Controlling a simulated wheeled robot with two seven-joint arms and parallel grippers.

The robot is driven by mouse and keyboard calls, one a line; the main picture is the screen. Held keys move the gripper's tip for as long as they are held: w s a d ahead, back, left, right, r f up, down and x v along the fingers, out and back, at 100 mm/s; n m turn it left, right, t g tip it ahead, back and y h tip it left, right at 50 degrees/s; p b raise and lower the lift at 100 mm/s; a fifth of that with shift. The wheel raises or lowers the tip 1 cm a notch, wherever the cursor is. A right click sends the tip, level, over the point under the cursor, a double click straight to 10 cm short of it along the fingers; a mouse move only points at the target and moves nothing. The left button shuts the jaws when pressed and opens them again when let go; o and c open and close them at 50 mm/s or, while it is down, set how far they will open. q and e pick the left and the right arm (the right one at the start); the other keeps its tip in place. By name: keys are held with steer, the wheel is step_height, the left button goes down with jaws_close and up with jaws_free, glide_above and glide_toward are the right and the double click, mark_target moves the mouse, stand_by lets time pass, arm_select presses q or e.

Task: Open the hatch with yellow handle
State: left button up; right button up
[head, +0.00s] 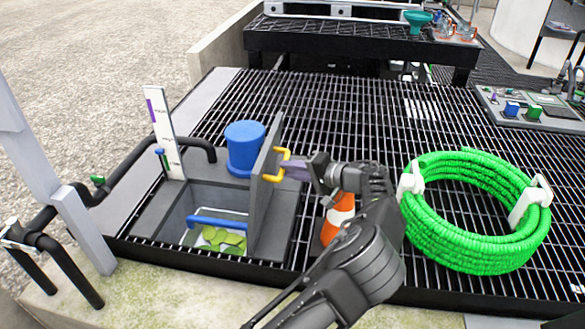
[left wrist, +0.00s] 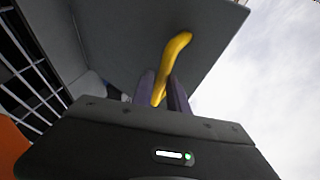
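The grey hatch (head: 264,195) stands upright at the right edge of a square opening in the deck. Its yellow handle (head: 272,178) is on its right face. My left gripper (head: 291,168) reaches the handle from the right. In the left wrist view, the handle (left wrist: 176,52) passes between the two purple fingers (left wrist: 161,80), which are close together around it. The hatch panel (left wrist: 140,35) fills the upper part of that view. My right gripper is in neither view.
The opening holds a blue bar (head: 217,222) and yellow-green pieces (head: 222,238). A blue cylinder (head: 244,146) stands behind it and a white gauge board (head: 163,130) to its left. An orange-white cone (head: 338,218) is beside my arm. A green hose coil (head: 470,210) lies right.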

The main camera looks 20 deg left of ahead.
arm_select(q)
steer(key=shift+o, duration=1.4)
steer(key=shift+a+f, duration=0.25)
steer(key=shift+f, duration=0.15)
steer(key=shift+o, duration=0.5)
steer(key=shift+r, duration=0.15)
steer(key=shift+d, duration=0.1)
steer(key=v, duration=0.7)
steer(key=shift+d, duration=0.35)
steer(key=shift+s+r, duration=0.1)
